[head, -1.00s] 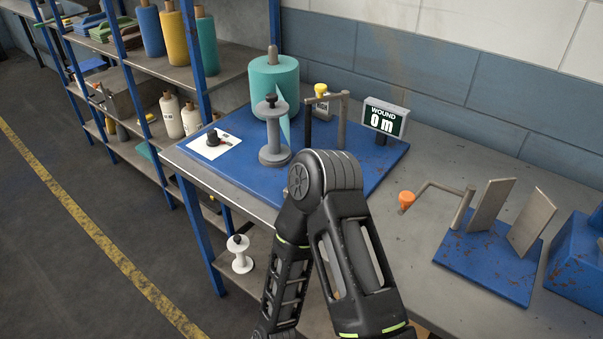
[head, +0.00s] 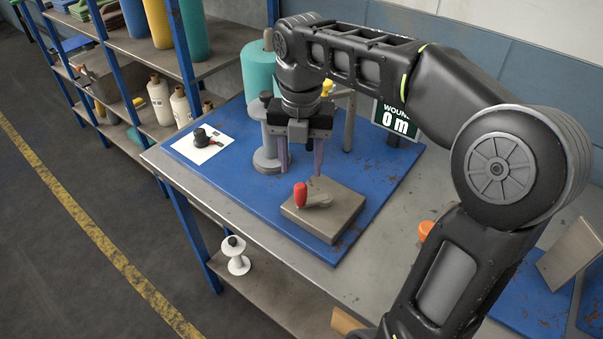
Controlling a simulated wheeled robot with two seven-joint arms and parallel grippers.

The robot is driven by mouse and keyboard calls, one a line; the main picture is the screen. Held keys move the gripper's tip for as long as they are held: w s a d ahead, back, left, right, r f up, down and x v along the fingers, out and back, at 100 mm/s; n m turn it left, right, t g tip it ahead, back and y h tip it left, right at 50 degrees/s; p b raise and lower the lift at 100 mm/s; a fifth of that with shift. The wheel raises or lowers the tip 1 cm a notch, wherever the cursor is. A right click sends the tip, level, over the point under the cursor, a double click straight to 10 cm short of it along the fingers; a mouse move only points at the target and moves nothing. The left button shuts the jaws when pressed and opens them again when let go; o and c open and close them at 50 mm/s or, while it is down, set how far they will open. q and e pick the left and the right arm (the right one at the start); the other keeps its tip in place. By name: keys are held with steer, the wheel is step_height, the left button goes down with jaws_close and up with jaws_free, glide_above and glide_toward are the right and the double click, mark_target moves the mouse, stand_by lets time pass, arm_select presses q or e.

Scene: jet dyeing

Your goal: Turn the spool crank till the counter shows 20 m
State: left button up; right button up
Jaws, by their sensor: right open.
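The spool crank has a red handle (head: 300,196) on a short arm, on top of a grey box (head: 335,215) on the blue baseplate (head: 372,185). My right gripper (head: 301,172) is open and empty, pointing down just above and behind the red handle in the picture, with a gap showing. The grey spool (head: 265,155) stands upright just left of the gripper, partly hidden by it. The counter (head: 396,119) reads "WOUND 0 m"; my arm hides part of its frame. My left gripper is not in view.
A teal fabric roll (head: 257,68) stands behind the spool, partly covered by my arm. A white card with a black knob (head: 200,136) lies at the plate's left. An orange knob (head: 426,230) shows beside my forearm.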

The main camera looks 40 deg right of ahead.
mark_target(300, 186)
steer(key=shift+s+a+r, duration=0.45)
steer(key=shift+s+a, duration=0.15)
steer(key=shift+s, duration=0.1)
steer(key=shift+w+d+f, duration=0.25)
steer(key=shift+f, duration=0.3)
step_height(300, 186, down, 7)
steer(key=shift+a+f, duration=0.1)
jaws_close()
